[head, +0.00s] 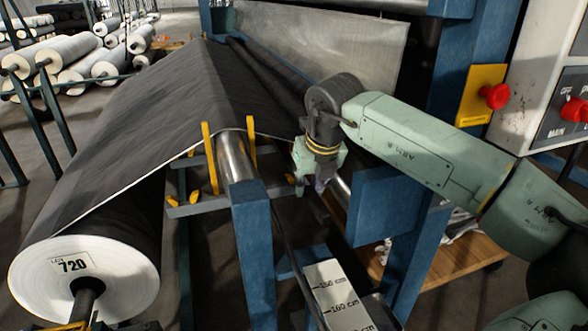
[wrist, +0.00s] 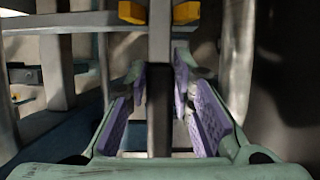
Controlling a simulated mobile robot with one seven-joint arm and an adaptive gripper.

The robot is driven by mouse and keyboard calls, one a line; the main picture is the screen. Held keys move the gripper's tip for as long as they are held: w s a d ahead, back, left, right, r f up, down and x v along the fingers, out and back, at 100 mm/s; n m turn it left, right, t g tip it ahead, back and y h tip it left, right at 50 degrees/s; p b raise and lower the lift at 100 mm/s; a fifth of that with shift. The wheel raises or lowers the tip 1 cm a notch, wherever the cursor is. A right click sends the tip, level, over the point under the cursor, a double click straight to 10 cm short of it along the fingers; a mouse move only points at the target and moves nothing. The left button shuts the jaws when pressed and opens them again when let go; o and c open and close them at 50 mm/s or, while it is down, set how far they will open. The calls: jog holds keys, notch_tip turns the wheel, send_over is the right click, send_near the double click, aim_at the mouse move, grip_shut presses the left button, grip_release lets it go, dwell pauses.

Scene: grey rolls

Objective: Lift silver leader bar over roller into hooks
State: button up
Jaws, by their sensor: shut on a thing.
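My gripper (head: 317,182) is right of the silver roller (head: 237,160), pointing down, with purple finger pads. In the wrist view the pads stand on both sides of a narrow bar (wrist: 160,42), which I take for the leader bar; it is grey above and dark between the fingers. My gripper is shut on it. In the head view my fingers hide most of the bar. Two yellow hooks (head: 210,158) stand upright beside the roller. Yellow pieces (wrist: 187,13) show at the top of the wrist view. Dark cloth (head: 170,110) runs from a roll up toward the roller.
Blue posts (head: 255,255) and a white marked scale (head: 338,296) stand below my arm. A control panel (head: 565,95) with red knobs is at right. Several white-ended rolls (head: 55,52) lie at back left.

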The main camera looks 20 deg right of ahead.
grip_shut()
jog(key=shift+r, duration=0.15)
